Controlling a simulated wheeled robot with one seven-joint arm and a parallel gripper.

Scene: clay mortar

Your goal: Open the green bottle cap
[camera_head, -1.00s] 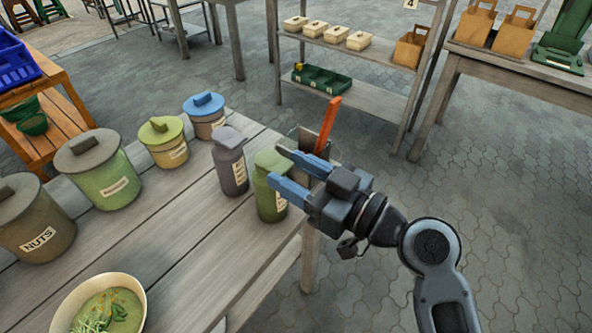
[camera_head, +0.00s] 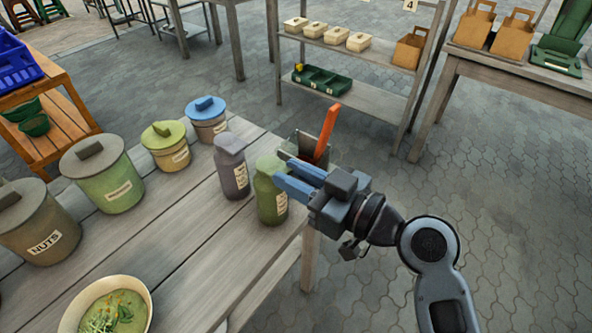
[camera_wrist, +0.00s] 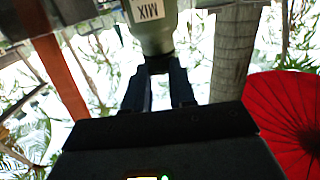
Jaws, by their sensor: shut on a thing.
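The green bottle (camera_head: 270,204) stands upright near the right end of the wooden table, and its cap (camera_head: 267,161) is on top. My gripper (camera_head: 279,168) reaches in from the right at the bottle's top, with its blue fingers shut on the cap. In the wrist view, the bottle (camera_wrist: 152,32) appears upside down with a label, and its dark cap (camera_wrist: 158,64) sits between the tips of my gripper (camera_wrist: 160,72). The fingers hide part of the cap in the head view.
A purple-grey bottle (camera_head: 231,172) stands close to the left of the green one. A metal holder with an orange-handled tool (camera_head: 326,132) is just behind my fingers. Several lidded jars (camera_head: 105,180) line the back edge, and a soup bowl (camera_head: 110,312) sits in front.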

